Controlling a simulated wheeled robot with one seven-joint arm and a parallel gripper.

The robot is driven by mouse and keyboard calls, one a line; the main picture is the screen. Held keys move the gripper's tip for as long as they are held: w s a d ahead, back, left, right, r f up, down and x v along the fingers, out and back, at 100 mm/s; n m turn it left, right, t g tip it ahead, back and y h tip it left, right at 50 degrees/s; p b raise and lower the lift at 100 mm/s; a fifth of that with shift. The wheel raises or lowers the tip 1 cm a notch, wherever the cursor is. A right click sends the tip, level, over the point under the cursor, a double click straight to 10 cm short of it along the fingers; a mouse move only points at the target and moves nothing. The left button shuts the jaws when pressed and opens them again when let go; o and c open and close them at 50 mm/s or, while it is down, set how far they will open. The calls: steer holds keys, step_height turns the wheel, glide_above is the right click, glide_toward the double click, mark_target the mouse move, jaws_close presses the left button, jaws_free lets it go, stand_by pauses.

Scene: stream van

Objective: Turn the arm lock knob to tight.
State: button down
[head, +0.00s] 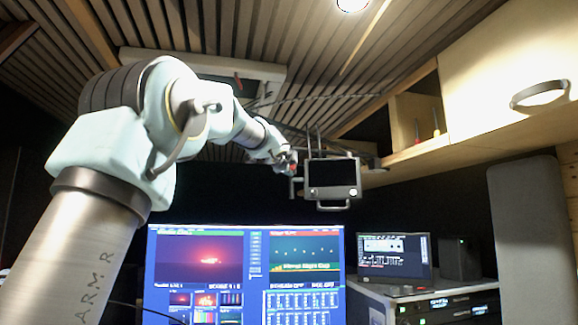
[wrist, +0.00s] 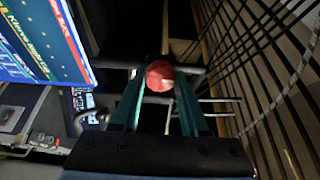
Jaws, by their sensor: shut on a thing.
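The arm lock knob (wrist: 160,73) is a round red knob with a pale mark on its face, seen in the wrist view between the two teal fingers of my gripper (wrist: 159,78). My gripper is shut on the knob, with one finger on each side. In the head view a small bit of red (head: 292,167) shows at the end of my arm, beside the small caged monitor (head: 333,176). The knob is mostly hidden there by my wrist. I cannot read any tight or loose marking.
A large bright screen (head: 243,270) stands below, with a smaller screen (head: 395,256) and a black speaker (head: 459,259) to its right. A wooden cabinet (head: 510,70) hangs at upper right. Thin bars surround the knob, and the slatted ceiling (head: 330,40) is close above my arm.

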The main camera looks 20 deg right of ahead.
steer(key=shift+c, duration=2.1)
jaws_free()
steer(key=b+v, duration=0.3)
steer(key=v, duration=0.7)
steer(key=shift+s+a, duration=0.2)
steer(key=shift+s, duration=0.15)
